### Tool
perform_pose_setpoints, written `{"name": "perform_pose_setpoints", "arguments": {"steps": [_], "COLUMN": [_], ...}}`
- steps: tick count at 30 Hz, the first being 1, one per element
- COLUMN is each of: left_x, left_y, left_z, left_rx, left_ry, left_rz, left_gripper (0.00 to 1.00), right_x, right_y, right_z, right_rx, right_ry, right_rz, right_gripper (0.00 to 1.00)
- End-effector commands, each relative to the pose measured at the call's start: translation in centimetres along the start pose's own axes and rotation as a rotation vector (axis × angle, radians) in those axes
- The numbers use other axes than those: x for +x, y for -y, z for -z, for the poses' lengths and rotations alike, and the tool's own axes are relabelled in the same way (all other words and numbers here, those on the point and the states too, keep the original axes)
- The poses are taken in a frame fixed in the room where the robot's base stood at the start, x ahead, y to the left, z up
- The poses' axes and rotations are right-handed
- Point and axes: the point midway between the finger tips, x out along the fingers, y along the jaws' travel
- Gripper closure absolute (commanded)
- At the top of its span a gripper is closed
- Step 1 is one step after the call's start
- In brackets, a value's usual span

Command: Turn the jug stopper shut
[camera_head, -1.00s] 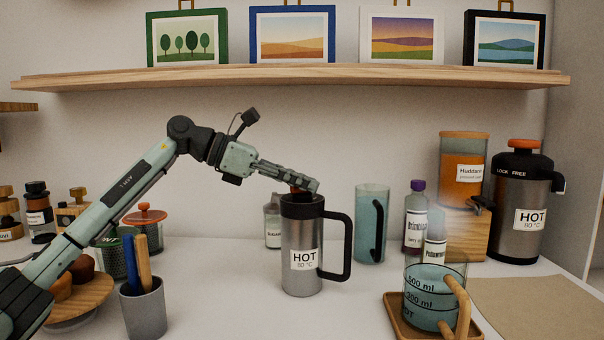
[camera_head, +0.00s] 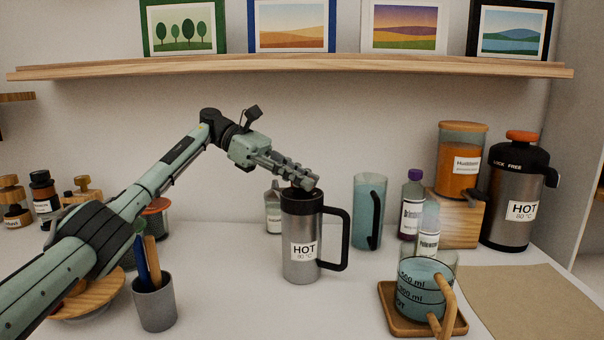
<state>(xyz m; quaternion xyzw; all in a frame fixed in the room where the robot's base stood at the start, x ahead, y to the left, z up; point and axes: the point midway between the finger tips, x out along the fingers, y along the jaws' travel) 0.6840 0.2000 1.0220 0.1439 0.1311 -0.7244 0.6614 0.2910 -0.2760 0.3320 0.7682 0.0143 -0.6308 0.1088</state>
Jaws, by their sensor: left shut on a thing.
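A steel jug (camera_head: 301,225) with a black rim, a black handle on its right and a "HOT 80 °C" label stands upright on the white counter. My left gripper (camera_head: 305,183) reaches down over its mouth from the upper left. Its fingers are shut at the top of the jug, on what appears to be the jug stopper. The fingers and rim hide the stopper, so how far it is turned cannot be seen. A larger steel jug (camera_head: 513,214), also labelled HOT, stands at the right with an orange knob and "LOCK FREE" on its black top. My right gripper is out of view.
A teal pitcher (camera_head: 362,211) stands close right of the handle; a purple-capped bottle (camera_head: 411,205) is farther right. A measuring cup (camera_head: 421,290) sits on a wooden tray (camera_head: 392,309) at front right. A grey pen cup (camera_head: 154,304) stands at front left. A shelf (camera_head: 300,69) spans above.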

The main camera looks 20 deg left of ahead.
Motion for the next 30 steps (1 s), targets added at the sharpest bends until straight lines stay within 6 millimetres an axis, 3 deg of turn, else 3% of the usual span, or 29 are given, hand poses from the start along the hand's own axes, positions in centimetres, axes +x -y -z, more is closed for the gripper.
{"name": "perform_pose_setpoints", "arguments": {"steps": [15,16,21,30], "left_x": [-0.02,-0.02,-0.02,-0.1], "left_y": [0.0,0.0,-0.01,-0.02], "left_z": [0.01,0.02,0.03,-0.18], "left_rx": [0.007,0.007,0.006,0.006], "left_ry": [-0.001,-0.001,-0.001,-0.001], "left_rz": [0.016,0.016,0.016,0.015], "left_gripper": [1.0,0.84,0.66,0.66], "right_x": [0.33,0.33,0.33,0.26], "right_y": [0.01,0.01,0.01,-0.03], "right_z": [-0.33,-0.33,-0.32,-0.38], "right_rx": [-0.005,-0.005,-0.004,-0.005], "right_ry": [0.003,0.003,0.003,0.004], "right_rz": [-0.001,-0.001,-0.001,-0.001], "right_gripper": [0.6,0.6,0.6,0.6]}}
